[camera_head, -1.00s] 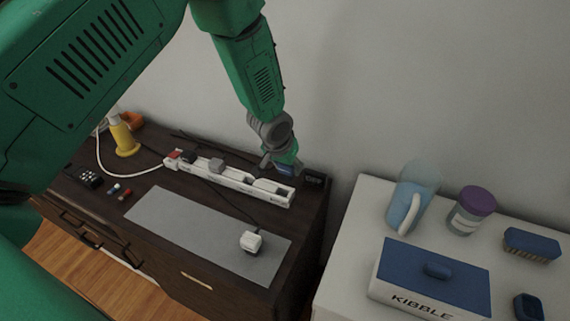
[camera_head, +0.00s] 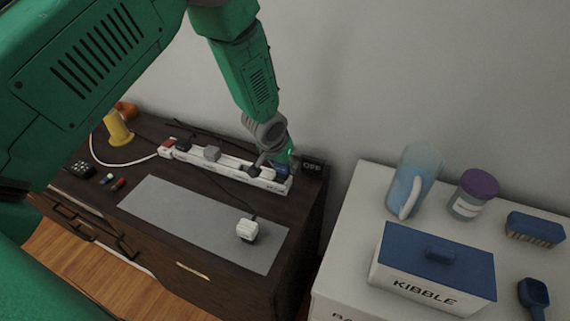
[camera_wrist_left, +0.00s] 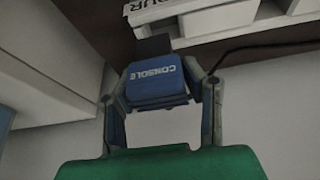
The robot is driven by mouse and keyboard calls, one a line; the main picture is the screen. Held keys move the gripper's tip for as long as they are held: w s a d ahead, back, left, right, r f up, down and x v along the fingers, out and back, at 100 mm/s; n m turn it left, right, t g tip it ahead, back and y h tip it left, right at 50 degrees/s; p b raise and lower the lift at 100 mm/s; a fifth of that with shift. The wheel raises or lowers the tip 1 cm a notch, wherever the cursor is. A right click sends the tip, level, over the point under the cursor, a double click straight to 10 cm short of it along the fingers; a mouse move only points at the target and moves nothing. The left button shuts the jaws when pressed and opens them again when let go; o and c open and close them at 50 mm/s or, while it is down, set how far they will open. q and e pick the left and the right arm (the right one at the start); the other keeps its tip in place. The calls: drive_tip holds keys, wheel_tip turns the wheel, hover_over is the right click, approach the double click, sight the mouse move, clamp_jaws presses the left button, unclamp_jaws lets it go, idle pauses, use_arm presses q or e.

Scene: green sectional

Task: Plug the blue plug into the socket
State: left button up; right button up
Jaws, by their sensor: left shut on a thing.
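The blue plug (camera_wrist_left: 157,82), marked CONSOLE, is held between the fingers of my left gripper (camera_wrist_left: 158,92). In the head view the blue plug (camera_head: 281,172) shows at the right end of the white power strip (camera_head: 225,172), partly hidden by my left gripper (camera_head: 273,163). In the left wrist view the plug's dark end reaches the edge of the white strip (camera_wrist_left: 215,18). I cannot tell whether its prongs are in a socket. Red, black and grey plugs sit along the strip's left part. My right gripper is not in view.
A white plug (camera_head: 246,230) on a black cord lies on the grey mat (camera_head: 180,212). A small black box marked OFF (camera_head: 312,164) stands beyond the strip's right end. A yellow object (camera_head: 117,128) stands at left. A white cabinet with a kibble box (camera_head: 430,283) is at right.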

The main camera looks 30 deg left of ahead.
use_arm(q)
drive_tip(key=shift+a+f, duration=0.15)
drive_tip(key=shift+a, duration=1.15)
drive_tip(key=shift+d, duration=0.8)
drive_tip(key=shift+a+p, duration=0.3)
drive_tip(key=shift+a, duration=0.45)
drive_tip(key=shift+d, duration=0.75)
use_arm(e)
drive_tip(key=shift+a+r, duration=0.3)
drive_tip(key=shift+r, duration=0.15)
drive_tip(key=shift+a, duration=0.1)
use_arm(q)
drive_tip(key=shift+a, duration=0.4)
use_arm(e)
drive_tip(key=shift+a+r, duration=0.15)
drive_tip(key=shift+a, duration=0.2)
use_arm(q)
drive_tip(key=shift+d+f, duration=0.1)
